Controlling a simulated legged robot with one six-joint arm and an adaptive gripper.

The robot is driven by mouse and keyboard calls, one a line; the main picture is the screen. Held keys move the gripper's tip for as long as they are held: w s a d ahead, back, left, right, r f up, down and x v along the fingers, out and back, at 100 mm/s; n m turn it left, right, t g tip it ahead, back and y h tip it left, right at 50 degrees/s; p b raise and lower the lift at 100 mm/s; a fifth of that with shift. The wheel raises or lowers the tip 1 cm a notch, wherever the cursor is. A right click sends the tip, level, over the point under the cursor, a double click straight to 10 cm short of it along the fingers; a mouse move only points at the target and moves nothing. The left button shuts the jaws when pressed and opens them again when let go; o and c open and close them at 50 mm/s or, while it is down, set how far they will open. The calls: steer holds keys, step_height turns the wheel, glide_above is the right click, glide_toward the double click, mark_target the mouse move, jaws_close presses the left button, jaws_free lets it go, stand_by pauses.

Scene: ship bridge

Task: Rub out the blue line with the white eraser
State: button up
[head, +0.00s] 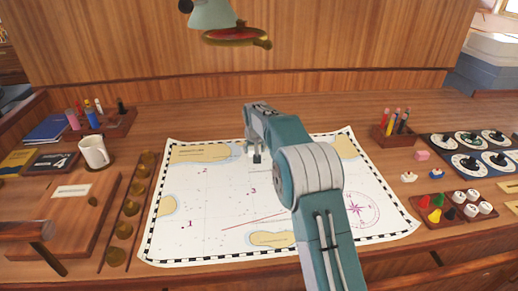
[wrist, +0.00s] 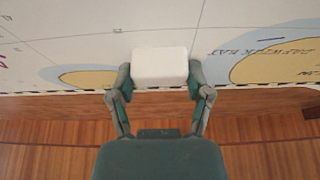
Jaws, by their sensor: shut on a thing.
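The white eraser (wrist: 160,66) is a rounded block held between the two fingers of my gripper (wrist: 160,84) in the wrist view. My gripper (head: 256,158) is over the upper middle of the chart (head: 180,205) in the head view, partly hidden by my arm. I cannot tell whether the eraser touches the chart. A short dark bluish stroke (wrist: 270,41) lies beside the lettering on the right in the wrist view; I cannot tell whether it is the blue line. A reddish line (head: 252,216) crosses the lower middle of the chart.
Left of the chart stand a rack of brass pieces (head: 124,229), a white mug (head: 94,151) and a wooden board (head: 75,207). On the right are a pencil holder (head: 393,137), a piece tray (head: 437,215) and a dial panel (head: 455,146). A lamp (head: 212,15) hangs above.

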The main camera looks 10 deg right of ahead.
mark_target(226, 159)
steer(key=shift+a+f, duration=0.1)
steer(key=shift+a, duration=0.1)
steer(key=shift+s+a, duration=0.2)
steer(key=shift+a, duration=0.4)
steer(key=shift+s+a, duration=0.15)
steer(key=shift+a, duration=0.4)
steer(key=shift+s+a, duration=0.25)
steer(key=shift+a, duration=1.05)
steer(key=shift+a, duration=0.1)
steer(key=shift+s+a, duration=0.2)
steer(key=shift+a, duration=0.9)
steer(key=shift+a, duration=0.1)
steer(key=shift+s+a, duration=0.25)
steer(key=shift+a, duration=0.85)
